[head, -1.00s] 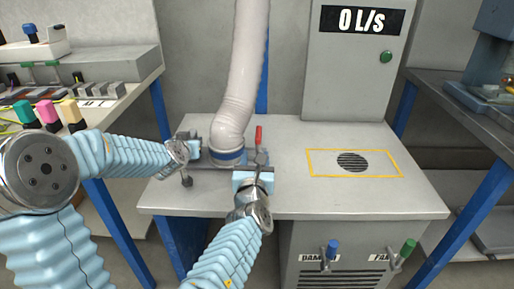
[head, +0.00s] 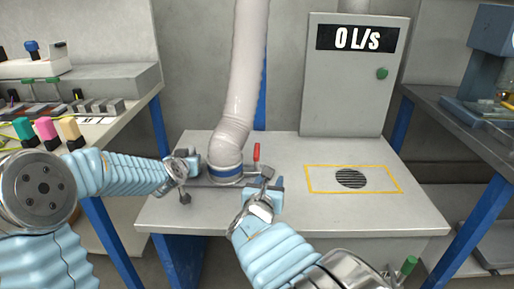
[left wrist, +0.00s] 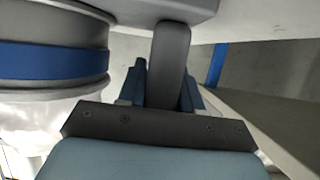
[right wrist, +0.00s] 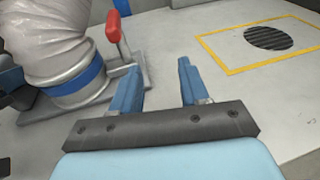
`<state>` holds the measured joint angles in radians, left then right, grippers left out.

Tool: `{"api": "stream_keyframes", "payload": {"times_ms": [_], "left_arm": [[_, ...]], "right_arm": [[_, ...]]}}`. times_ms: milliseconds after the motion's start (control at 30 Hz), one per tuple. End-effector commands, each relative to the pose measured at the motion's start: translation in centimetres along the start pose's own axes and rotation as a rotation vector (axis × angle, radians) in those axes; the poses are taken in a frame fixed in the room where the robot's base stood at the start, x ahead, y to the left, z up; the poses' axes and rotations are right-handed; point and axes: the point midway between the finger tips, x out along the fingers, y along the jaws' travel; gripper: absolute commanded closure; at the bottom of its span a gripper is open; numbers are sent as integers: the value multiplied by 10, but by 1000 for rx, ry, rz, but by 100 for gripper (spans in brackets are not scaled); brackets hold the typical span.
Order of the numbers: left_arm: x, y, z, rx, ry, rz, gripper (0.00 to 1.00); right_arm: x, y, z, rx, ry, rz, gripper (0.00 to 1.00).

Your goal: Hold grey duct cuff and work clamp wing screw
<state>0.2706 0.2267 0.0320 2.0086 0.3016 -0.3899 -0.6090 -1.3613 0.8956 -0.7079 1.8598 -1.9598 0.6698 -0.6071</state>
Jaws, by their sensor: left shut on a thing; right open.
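The grey duct cuff (head: 226,179) with a blue band sits at the foot of the ribbed white duct (head: 240,75). In the left wrist view the cuff (left wrist: 50,85) is at the left. My left gripper (head: 192,166) is shut on a grey bar (left wrist: 172,65) beside the cuff. A small dark knob (head: 185,198) shows just below this gripper; I cannot tell whether it is the wing screw. My right gripper (right wrist: 157,70) is open and empty, to the right of the cuff. A red-handled clamp lever (right wrist: 114,28) stands upright between cuff and right gripper.
The grey bench top (head: 310,215) is clear to the right, around a yellow-outlined vent grille (head: 351,178). A grey cabinet (head: 350,95) reading 0 L/S with a green button stands behind. Side tables (head: 125,105) flank the bench, with colored pieces on the left one.

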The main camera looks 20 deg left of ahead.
Motion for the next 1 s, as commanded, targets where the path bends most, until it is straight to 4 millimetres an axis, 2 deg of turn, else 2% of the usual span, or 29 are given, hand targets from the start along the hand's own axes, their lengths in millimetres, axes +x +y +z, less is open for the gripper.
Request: {"api": "stream_keyframes", "payload": {"times_ms": [200, 367, 467, 800, 1000], "left_arm": [[0, 0, 0, 0, 0, 0, 100], [0, 0, 0, 0, 0, 0, 100], [0, 0, 0, 0, 0, 0, 100], [0, 0, 0, 0, 0, 0, 100], [0, 0, 0, 0, 0, 0, 100]], "right_arm": [[-9, 28, 27, 14, -162, 139, 55], [-8, 38, 34, 22, -201, 184, 55], [4, 41, 37, 22, -205, 186, 55], [73, 54, 51, 20, -205, 185, 55], [97, 58, 57, 21, -204, 185, 55]]}}
